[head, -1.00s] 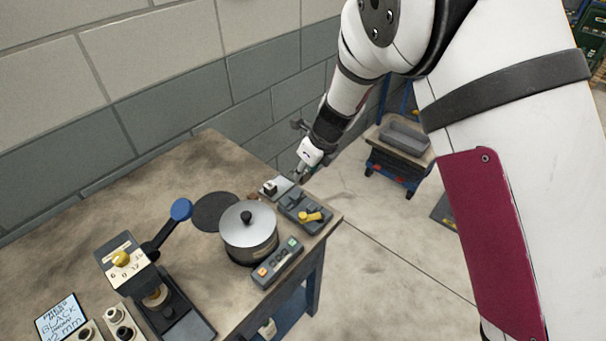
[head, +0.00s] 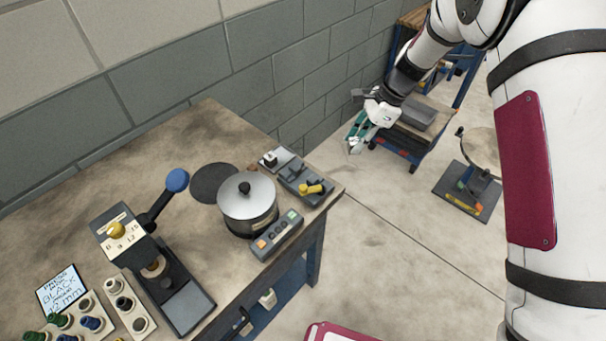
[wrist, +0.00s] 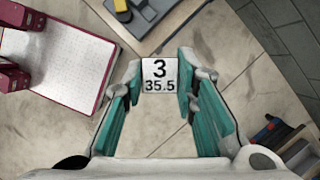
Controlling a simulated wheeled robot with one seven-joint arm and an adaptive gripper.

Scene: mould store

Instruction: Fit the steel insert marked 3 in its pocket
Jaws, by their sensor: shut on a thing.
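The steel insert is a pale square block marked "3" and "35.5" (wrist: 159,75). In the wrist view it sits between my gripper's fingertips (wrist: 158,78), its marked face towards the camera. My gripper is shut on it. In the head view my gripper (head: 357,140) is over the floor beyond the workbench's right corner, in front of a blue cart. The insert is too small to make out clearly there. I cannot make out a pocket for it in either view.
The workbench (head: 120,175) holds a lidded pot (head: 248,205), a press (head: 160,270) and a fixture with a yellow knob (head: 312,189). A maroon-edged white panel (wrist: 68,62) lies left in the wrist view. The cart carries a grey bin (head: 418,112). Open floor (head: 395,250) lies right of the bench.

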